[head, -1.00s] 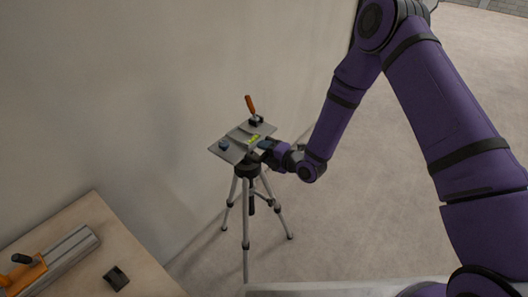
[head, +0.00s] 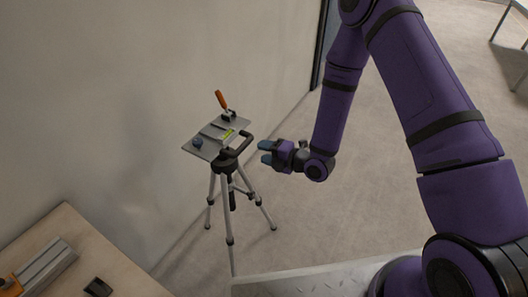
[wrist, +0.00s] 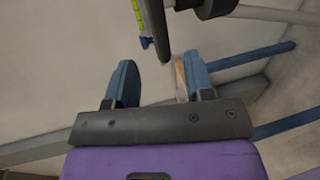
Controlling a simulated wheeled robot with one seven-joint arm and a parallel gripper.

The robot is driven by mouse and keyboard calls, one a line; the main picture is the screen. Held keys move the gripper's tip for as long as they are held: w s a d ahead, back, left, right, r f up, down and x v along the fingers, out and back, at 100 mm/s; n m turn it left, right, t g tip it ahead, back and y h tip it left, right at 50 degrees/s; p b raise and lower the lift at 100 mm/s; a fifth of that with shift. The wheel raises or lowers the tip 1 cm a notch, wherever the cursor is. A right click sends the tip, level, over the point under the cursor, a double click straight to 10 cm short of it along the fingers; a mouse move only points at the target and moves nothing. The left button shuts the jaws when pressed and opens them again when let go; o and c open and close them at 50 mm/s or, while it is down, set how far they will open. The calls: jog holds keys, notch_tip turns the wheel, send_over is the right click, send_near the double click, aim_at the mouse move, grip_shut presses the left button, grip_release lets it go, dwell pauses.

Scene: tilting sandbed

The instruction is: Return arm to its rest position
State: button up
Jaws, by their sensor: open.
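My purple arm reaches down from the upper right in the head view. My gripper (head: 266,152) is open and empty, a short way to the right of the tilting plate (head: 204,151) on its tripod, with a gap between them. In the wrist view my gripper (wrist: 155,85) shows two blue fingers spread apart with nothing between them.
The tripod (head: 230,220) stands on the floor near the wall. A wooden table (head: 90,250) at the lower left holds an orange and metal tool (head: 40,270) and a small black block (head: 97,287). The floor right of the tripod is clear.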

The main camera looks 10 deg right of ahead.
jog(key=w+d+r+m+h, duration=0.2)
jog(key=d+r+m+h, duration=0.15)
jog(key=r, duration=0.35)
jog(key=w+d+r+m+h, duration=0.2)
jog(key=w+d+r, duration=0.15)
jog(key=r, duration=0.25)
jog(key=s+d+r+m+h, duration=0.2)
jog(key=s+d+r+m, duration=0.15)
jog(key=r, duration=0.25)
jog(key=s+d+r+m+h, duration=0.25)
jog(key=d+r+m, duration=0.2)
jog(key=r, duration=0.25)
jog(key=s+d+r+m+g, duration=0.1)
jog(key=s+r+m, duration=0.3)
jog(key=s, duration=0.5)
jog(key=s+d+r+m+g+h, duration=0.1)
jog(key=s+r+m, duration=0.4)
jog(key=s, duration=0.5)
jog(key=s+d+r+m+g+h, duration=0.1)
jog(key=s+d+r+m+g, duration=0.1)
jog(key=s+d+r+m, duration=0.3)
jog(key=s+m, duration=0.1)
jog(key=s, duration=0.3)
jog(key=shift+s, duration=0.2)
